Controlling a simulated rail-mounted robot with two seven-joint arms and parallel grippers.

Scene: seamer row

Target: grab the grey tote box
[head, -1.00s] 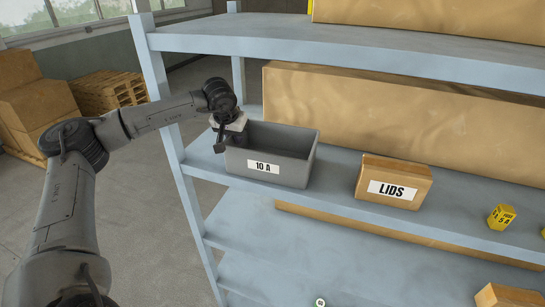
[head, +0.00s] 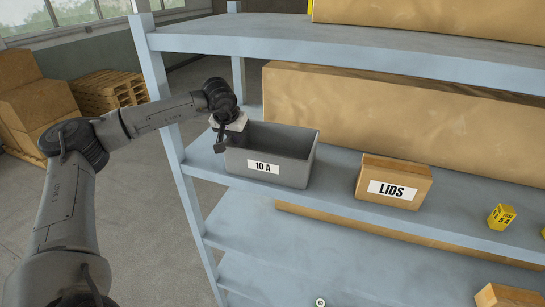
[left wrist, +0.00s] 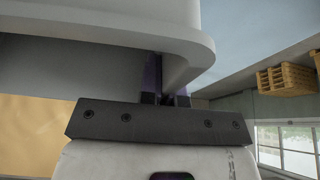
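The grey tote box (head: 268,172), labelled "10 A", stands upright on the middle shelf near its left end. It looks empty. My left gripper (head: 227,138) is at the tote's left wall, with a dark finger outside the wall and the other side reaching in over the rim. In the left wrist view the fingers (left wrist: 166,98) sit close together at the tote's rim (left wrist: 190,62), and look shut on the wall; the contact itself is mostly hidden. My right gripper is not in view.
A cardboard box marked "LIDS" (head: 394,183) stands right of the tote, with a yellow marker (head: 502,217) further right. A long cardboard box (head: 400,115) is behind. The shelf's left post (head: 168,120) is close to my arm, and the upper shelf (head: 350,45) hangs above.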

